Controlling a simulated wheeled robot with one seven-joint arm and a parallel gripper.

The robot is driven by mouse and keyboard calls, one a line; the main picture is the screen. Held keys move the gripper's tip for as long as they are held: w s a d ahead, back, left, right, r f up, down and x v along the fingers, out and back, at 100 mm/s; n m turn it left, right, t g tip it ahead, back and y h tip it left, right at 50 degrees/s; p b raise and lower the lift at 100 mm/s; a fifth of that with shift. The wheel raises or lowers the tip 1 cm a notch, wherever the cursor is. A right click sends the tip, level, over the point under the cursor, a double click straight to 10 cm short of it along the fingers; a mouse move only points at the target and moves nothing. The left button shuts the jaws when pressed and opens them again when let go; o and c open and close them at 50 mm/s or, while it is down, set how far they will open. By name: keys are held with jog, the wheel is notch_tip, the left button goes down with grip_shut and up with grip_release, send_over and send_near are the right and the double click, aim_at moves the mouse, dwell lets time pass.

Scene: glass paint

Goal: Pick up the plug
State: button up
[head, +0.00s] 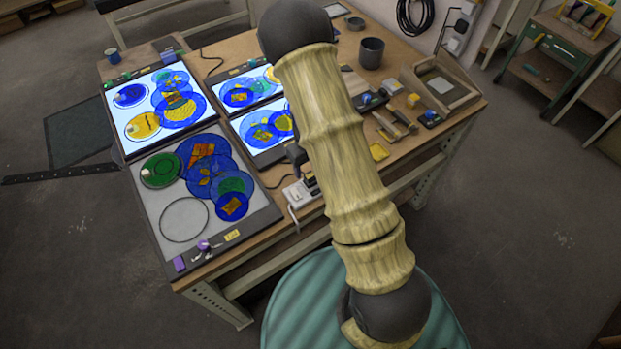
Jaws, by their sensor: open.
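A white power strip (298,194) lies on the wooden table near its front edge, just left of my arm, with a pale cable hanging off it. A small dark plug-like piece (309,180) shows at its right end; I cannot tell whether it is seated in the strip. My arm crosses the middle of the view and hides the area beside it. A dark shape (295,155) peeks out at the arm's left edge above the strip; I cannot tell what it is. My gripper's fingers do not show.
Lit panels (119,143) with coloured glass discs and a grey panel (154,229) cover the table's left side. A dark cup (371,53), a wooden tray (462,105) and small tools stand at right. A green workbench (548,62) is beyond; the floor right of the table is clear.

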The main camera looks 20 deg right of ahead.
jog(key=shift+s+d+f+p, duration=0.1)
jog(key=shift+s+f+p, duration=0.05)
jog(key=shift+f+p, duration=0.25)
jog(key=shift+s+d+f+p, duration=0.15)
jog(key=shift+f+p, duration=0.55)
jog(key=shift+f, duration=1.5)
jog(key=c, duration=1.1)
jog(key=shift+o, duration=0.2)
jog(key=shift+r, duration=0.1)
notch_tip(320, 180, up, 9)
jog(key=shift+f+b, duration=0.1)
jog(key=shift+b, duration=1.1)
jog(key=shift+s+r, duration=0.1)
jog(key=shift+r, duration=0.45)
